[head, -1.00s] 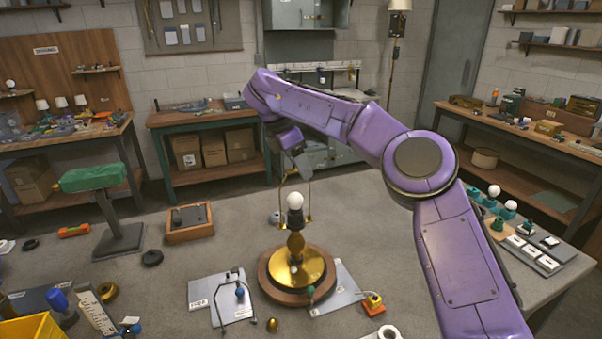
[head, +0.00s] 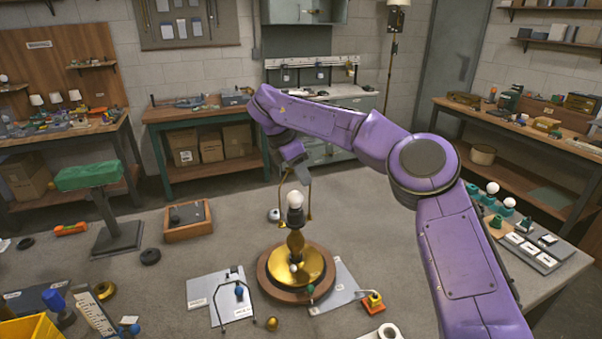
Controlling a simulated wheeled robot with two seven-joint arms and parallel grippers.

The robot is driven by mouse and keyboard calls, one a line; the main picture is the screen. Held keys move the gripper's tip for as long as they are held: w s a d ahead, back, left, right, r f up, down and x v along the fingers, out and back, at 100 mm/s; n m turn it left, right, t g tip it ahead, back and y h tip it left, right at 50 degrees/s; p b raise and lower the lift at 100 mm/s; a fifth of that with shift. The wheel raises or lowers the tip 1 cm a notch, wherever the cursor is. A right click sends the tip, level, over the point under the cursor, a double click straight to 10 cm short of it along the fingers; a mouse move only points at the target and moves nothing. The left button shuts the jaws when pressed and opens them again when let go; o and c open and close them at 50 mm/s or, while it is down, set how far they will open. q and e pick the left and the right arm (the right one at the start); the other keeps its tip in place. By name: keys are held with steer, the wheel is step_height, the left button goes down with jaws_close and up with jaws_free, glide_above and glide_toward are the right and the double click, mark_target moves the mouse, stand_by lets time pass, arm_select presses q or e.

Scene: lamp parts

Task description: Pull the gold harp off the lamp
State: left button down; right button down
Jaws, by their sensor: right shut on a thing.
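The lamp stands on the table with a round wooden base (head: 266,281), a gold dish (head: 312,268) and a gold stem (head: 296,242). A white bulb (head: 295,198) sits upright in a dark socket (head: 295,216). The thin gold harp (head: 310,204) stands around the bulb, a leg on each side. My right gripper (head: 301,175) comes from above and is shut on the top of the harp, just over the bulb. Whether the harp's lower ends touch the lamp is too small to tell. My left gripper is not in view.
Grey plates (head: 212,287) lie close to the lamp base, one with a thin wire frame. A green-topped stand (head: 118,238) and a wooden box (head: 188,222) stand to the left. A tray of parts (head: 522,236) lies at the right edge.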

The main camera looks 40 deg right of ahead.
steer(key=shift+r, duration=0.25)
steer(key=shift+a+r+p, duration=0.1)
steer(key=shift+r+p, duration=0.4)
steer(key=shift+r, duration=0.05)
stand_by(0.5)
steer(key=shift+s+r+p, duration=0.1)
steer(key=shift+r+p, duration=1.55)
steer(key=shift+r, duration=0.85)
steer(key=shift+r+p, duration=0.8)
steer(key=shift+r, duration=1.7)
